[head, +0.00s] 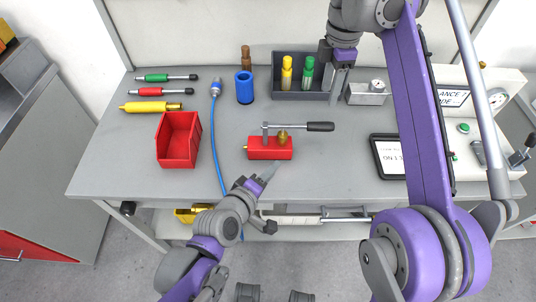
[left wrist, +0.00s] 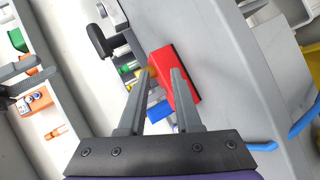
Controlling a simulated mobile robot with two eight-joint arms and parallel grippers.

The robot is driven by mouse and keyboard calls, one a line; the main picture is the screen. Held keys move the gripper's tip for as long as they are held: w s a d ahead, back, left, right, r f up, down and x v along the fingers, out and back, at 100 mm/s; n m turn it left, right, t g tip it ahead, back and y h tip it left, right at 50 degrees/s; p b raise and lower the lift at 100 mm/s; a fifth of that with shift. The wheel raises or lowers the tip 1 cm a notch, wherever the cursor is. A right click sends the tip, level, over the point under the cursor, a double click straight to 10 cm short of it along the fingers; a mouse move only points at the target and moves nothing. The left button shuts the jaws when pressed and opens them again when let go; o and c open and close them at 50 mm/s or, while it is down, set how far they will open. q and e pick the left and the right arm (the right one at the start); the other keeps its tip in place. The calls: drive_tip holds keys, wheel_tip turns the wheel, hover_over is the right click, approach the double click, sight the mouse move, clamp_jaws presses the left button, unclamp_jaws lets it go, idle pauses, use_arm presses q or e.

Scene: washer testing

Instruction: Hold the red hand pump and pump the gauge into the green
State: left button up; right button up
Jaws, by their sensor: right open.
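The red hand pump (head: 262,152) lies on the grey workbench near its front, with a brass fitting on top and a lever ending in a black grip (head: 320,126) to the right. My left gripper (head: 271,170) is just in front of the pump. In the left wrist view its two fingers (left wrist: 161,72) are apart, with the red pump body (left wrist: 182,92) beyond and partly behind the right finger. A small grey block with a round gauge (head: 377,86) stands at the back; its dial is too small to read.
A red bin (head: 178,158), a blue cylinder (head: 244,98) and screwdrivers are at left. A blue hose (head: 213,135) runs to the front edge. A tablet (head: 388,157) and a control panel (head: 463,129) are at right.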

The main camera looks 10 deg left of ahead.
sight(265, 129)
use_arm(q)
drive_tip(key=w+n+t+y, duration=0.1)
drive_tip(key=n+t+y, duration=0.1)
drive_tip(key=n, duration=0.6)
drive_tip(key=w+a+n+t+y, duration=0.1)
drive_tip(key=n+t+y, duration=0.1)
drive_tip(key=n, duration=0.6)
drive_tip(key=w+r+n+t+y, duration=0.1)
drive_tip(key=n+y, duration=0.1)
drive_tip(key=n, duration=0.7)
drive_tip(key=shift+w+a+t+y, duration=0.15)
drive_tip(key=shift+w+t+y, duration=0.05)
drive_tip(key=shift+t+y, duration=0.2)
drive_tip(key=shift+a+f+n+y, duration=0.2)
drive_tip(key=shift+n+y, duration=0.2)
drive_tip(key=shift+n, duration=0.2)
drive_tip(key=shift+w+a+n, duration=0.15)
drive_tip(key=shift+n, duration=0.15)
drive_tip(key=w, duration=0.3)
drive_tip(key=w+a, duration=0.1)
drive_tip(key=w, duration=0.6)
drive_tip(key=shift+a, duration=0.25)
clamp_jaws()
